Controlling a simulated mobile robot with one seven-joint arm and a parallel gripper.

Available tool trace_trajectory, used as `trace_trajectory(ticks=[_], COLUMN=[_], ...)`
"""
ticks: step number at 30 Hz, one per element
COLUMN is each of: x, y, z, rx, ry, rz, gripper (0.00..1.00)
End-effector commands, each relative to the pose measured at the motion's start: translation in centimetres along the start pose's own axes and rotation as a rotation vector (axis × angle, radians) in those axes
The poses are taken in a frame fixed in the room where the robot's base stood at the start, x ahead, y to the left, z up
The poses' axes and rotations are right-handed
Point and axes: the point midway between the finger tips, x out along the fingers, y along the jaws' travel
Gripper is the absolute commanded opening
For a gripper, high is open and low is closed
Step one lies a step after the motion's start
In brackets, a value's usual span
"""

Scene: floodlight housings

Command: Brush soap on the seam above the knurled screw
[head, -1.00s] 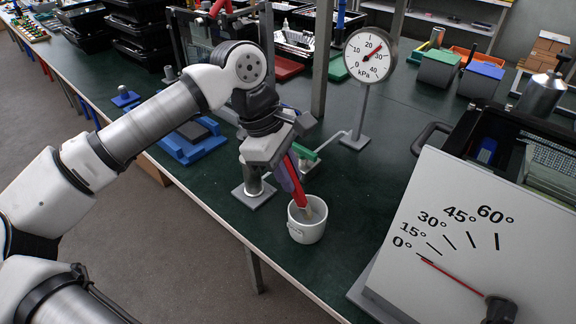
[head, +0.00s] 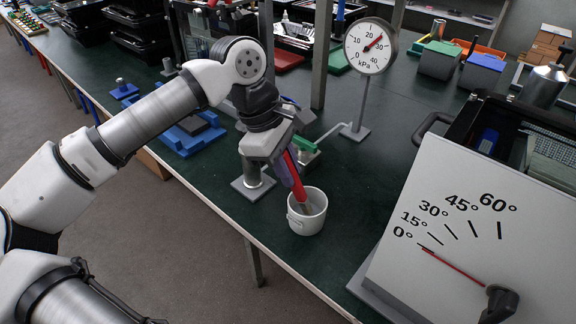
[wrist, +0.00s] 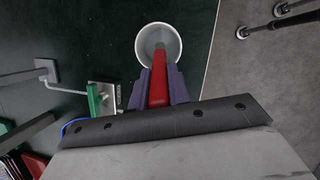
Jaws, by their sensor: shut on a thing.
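My gripper (head: 288,174) is shut on a brush with a red handle (head: 296,182). In the wrist view, the purple fingers of my gripper (wrist: 159,88) lie on both sides of the red brush handle (wrist: 158,84). The brush points down into a white pot (head: 308,222), and its tip is inside the rim. The pot also shows in the wrist view (wrist: 172,38). I cannot tell whether the tip touches the pot's bottom. I cannot make out the knurled screw or the seam in either view.
A kPa gauge (head: 368,48) on a stand is behind the pot, with a green-handled valve (head: 304,144) beside my gripper. A large angle board (head: 450,255) and a black open case (head: 470,125) fill the right. Green bench top (head: 365,185) is clear between pot and case.

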Motion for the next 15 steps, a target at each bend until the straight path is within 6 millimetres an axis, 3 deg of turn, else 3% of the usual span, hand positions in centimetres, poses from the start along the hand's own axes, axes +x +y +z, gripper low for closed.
trace_trajectory(ticks=[15], x=[0.65], y=[-0.05], z=[-0.22], rx=[0.0], ry=[0.0], rz=[0.0], gripper=[0.0])
